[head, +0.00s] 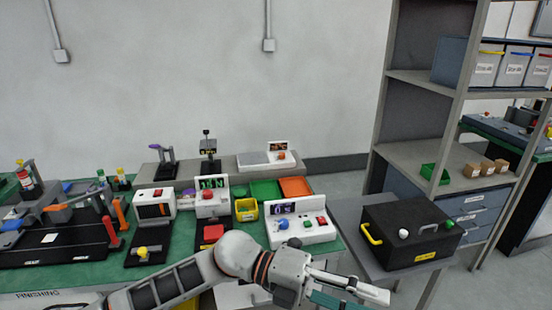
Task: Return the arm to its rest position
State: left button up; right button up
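My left arm (180,283) reaches in from the lower left across the front of the green bench. Its gripper (352,292) points right at the bottom edge of the head view, below the black box. One pale finger shows clearly. A teal piece lies beside it, partly cut off by the frame, and I cannot tell whether it is held. The finger opening is not clear. My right gripper is not in view.
A black box (418,247) with a yellow handle sits on a grey surface at right. A white device (300,234) with a display stands just behind my arm. Several other devices and bins crowd the green bench (90,272). A grey shelf rack (425,85) stands at right.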

pick_arm(q)
jog(key=w+a+r+n+t+h, duration=0.25)
jog(key=w+n+t+h, duration=0.35)
jog(key=n+t, duration=0.55)
jog(key=w+a+f+n+t+y, duration=0.3)
jog(key=a+f+n+t+y, duration=0.25)
jog(key=n, duration=0.25)
jog(key=w+a+f+n+t+y, duration=0.35)
jog(key=a+f+n+t, duration=0.2)
jog(key=a+n, duration=0.2)
jog(key=s+a+f+n+g+y, duration=0.2)
jog(key=s+a+f, duration=0.3)
jog(key=f, duration=0.4)
jog(key=s+a+f+n+g+y, duration=0.1)
jog(key=s+a+f+n+y, duration=0.3)
jog(key=a+f, duration=0.4)
jog(key=s+a+f+n+g+y, duration=0.2)
jog(key=s+a+f+n+y, duration=0.2)
jog(key=f, duration=0.6)
jog(key=s+a, duration=0.2)
jog(key=s, duration=0.1)
jog(key=shift+s+a+g, duration=0.2)
jog(key=shift+a+g, duration=0.15)
jog(key=shift+a, duration=0.05)
